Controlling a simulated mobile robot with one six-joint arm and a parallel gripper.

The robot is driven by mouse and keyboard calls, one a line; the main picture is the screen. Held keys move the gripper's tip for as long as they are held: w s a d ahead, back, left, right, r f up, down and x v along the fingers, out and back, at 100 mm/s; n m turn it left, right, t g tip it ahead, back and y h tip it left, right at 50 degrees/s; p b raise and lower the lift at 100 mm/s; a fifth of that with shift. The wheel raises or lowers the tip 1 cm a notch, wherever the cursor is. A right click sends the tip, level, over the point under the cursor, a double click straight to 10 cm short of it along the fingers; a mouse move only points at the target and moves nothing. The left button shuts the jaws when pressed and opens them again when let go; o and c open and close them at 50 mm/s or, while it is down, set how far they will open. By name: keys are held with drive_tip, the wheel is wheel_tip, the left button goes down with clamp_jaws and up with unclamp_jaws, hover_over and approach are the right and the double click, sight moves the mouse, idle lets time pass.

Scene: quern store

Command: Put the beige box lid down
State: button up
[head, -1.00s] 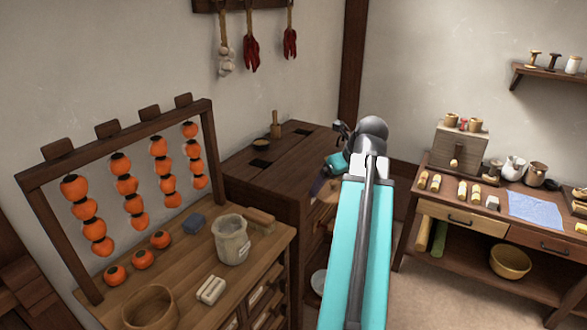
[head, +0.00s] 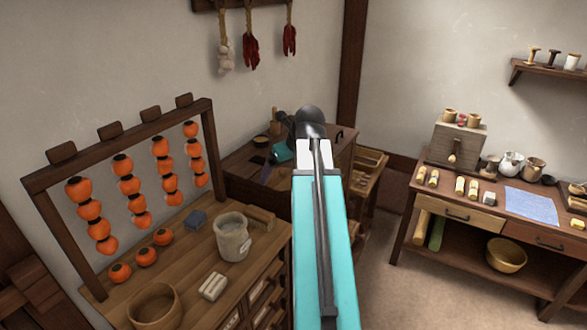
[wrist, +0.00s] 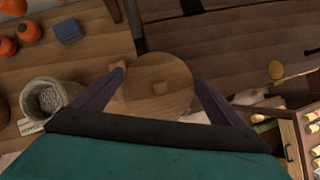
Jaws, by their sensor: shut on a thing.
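In the head view my gripper (head: 267,170) shows only in part, over the dark wooden cabinet (head: 238,163) at the back. My own arm covers part of that area, and I cannot make out the lid there. How far the lid is above the wood is unclear.
The cabinet top holds a wooden cup (head: 275,122) at its back. The left counter holds a grey pot (head: 232,237), a blue block (head: 196,219), a white block (head: 213,286), a round wooden bowl (head: 155,306) and persimmons (head: 147,256). A cluttered table (head: 470,208) stands at the right.

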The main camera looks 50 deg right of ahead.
drive_tip(key=shift+d, duration=0.15)
drive_tip(key=shift+w+d, duration=0.45)
drive_tip(key=shift+d, duration=0.1)
drive_tip(key=w+d+p, duration=0.1)
drive_tip(key=w+d, duration=0.1)
drive_tip(key=d, duration=0.1)
drive_tip(key=w+d+f+p, duration=0.1)
drive_tip(key=w+d, duration=0.1)
drive_tip(key=d, duration=0.2)
drive_tip(key=w+d+p, duration=0.2)
drive_tip(key=w+d, duration=0.1)
drive_tip(key=d, duration=0.1)
drive_tip(key=shift+f, duration=0.2)
drive_tip(key=shift+w+d, duration=0.35)
drive_tip(key=shift+d, duration=0.25)
drive_tip(key=shift+f+p, duration=1)
drive_tip(key=shift+f, duration=0.8)
drive_tip(key=shift+f, duration=0.15)
drive_tip(key=o, duration=0.7)
drive_tip(key=shift+o, duration=0.2)
